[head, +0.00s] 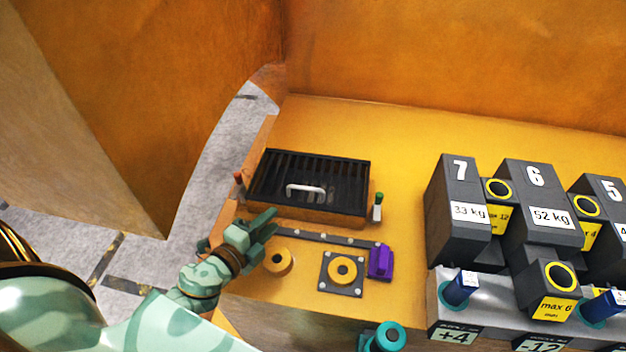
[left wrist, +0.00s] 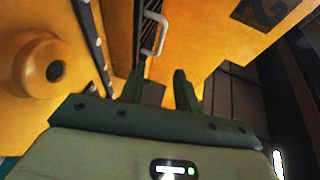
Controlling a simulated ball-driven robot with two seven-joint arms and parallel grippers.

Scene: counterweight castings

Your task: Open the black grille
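The black grille (head: 312,174) lies flat over a box on the yellow deck, in the middle of the head view, and looks closed. Its white handle (head: 306,189) is on the front part of the grille. The handle also shows in the left wrist view (left wrist: 154,33), beyond the fingertips. My left gripper (head: 262,226) is just in front of the grille's left front corner. Its two fingers (left wrist: 160,82) are apart with nothing between them, and they do not touch the handle. My right gripper is not in view.
A rail (head: 310,237) runs in front of the grille box, with a purple block (head: 381,262) at its right end. Yellow round knobs (head: 342,270) stand nearer. A red-tipped post (head: 239,184) and a green-tipped post (head: 378,205) flank the box. Numbered grey weights (head: 536,205) fill the right.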

